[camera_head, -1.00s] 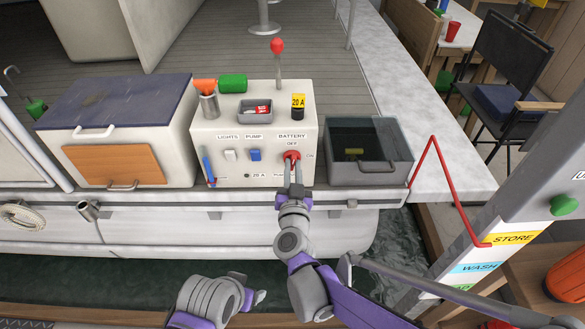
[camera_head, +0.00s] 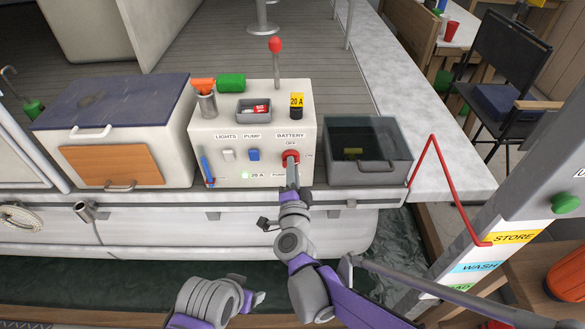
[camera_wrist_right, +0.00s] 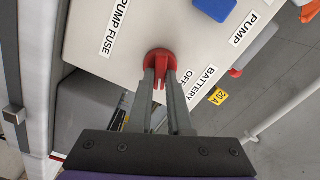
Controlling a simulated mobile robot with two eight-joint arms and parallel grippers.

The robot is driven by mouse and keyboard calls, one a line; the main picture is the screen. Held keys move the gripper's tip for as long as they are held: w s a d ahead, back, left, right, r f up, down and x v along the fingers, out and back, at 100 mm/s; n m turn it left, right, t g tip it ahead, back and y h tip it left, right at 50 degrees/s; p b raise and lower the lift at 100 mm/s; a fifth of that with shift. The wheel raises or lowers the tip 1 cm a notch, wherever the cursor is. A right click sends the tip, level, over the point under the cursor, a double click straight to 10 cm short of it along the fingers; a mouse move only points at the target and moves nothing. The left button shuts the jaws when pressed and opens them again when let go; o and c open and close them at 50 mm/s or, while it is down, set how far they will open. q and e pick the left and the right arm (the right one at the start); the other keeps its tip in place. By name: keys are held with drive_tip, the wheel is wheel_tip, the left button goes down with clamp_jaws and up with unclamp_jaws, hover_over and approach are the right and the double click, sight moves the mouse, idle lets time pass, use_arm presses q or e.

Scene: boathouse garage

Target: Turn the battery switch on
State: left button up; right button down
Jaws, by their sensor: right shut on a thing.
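The battery switch is a red rotary knob (camera_head: 290,155) on the front of the white console (camera_head: 220,140), under the BATTERY label. My right gripper (camera_head: 292,168) is shut on the red knob. In the right wrist view the knob (camera_wrist_right: 158,56) has its red grip between the two grey fingers (camera_wrist_right: 160,85).
White LIGHTS (camera_head: 228,155) and blue PUMP (camera_head: 253,155) switches are left of the knob. A grey bin (camera_head: 370,173) stands close on the right, a white box (camera_head: 110,130) on the left. Water lies below.

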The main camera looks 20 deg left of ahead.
drive_tip(key=m, duration=0.4)
drive_tip(key=shift+f+m, duration=0.1)
drive_tip(key=shift+m, duration=0.2)
idle(0.5)
drive_tip(key=c, duration=0.8)
unclamp_jaws()
drive_tip(key=shift+c, duration=0.2)
drive_tip(key=v, duration=1.1)
drive_tip(key=shift+w, duration=0.1)
